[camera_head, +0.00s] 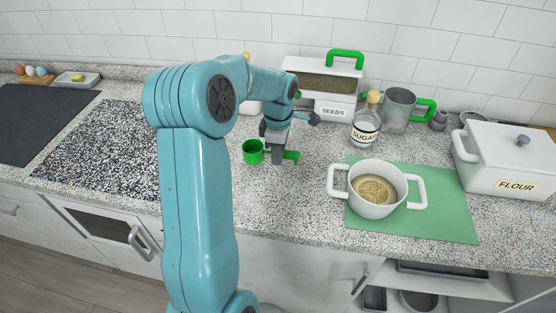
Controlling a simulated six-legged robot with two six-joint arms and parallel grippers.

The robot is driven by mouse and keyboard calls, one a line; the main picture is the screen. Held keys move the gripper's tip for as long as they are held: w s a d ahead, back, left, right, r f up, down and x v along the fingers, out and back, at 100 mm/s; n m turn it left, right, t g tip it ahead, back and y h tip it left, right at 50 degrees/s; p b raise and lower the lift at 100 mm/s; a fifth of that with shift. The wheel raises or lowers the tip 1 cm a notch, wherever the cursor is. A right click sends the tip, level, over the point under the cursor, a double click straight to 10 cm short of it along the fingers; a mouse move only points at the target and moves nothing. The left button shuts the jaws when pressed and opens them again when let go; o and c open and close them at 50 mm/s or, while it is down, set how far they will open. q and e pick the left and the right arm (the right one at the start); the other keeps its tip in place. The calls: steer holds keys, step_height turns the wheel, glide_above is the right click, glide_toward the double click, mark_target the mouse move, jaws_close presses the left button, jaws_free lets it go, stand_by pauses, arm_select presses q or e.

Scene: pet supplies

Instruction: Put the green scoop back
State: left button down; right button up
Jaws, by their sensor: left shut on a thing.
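The green scoop (253,153) is at the middle of the counter, its cup to the left and its handle to the right. My left gripper (277,155) is shut on the scoop's handle, with the handle's end showing to its right. I cannot tell whether the scoop touches the counter. The white seeds container (333,107) with a green-handled upper part stands behind and to the right of the gripper. My right gripper is not in view.
A white pot (373,207) with grainy contents stands on a green mat (448,215). The sugar jar (366,125), a grey mug-like vessel (397,108) with a green handle and the flour box (510,158) stand to the right.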

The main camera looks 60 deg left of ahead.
arm_select(q)
step_height(320, 180, down, 4)
steer(key=shift+r, duration=0.2)
steer(key=shift+f, duration=0.15)
steer(key=c, duration=0.9)
jaws_free()
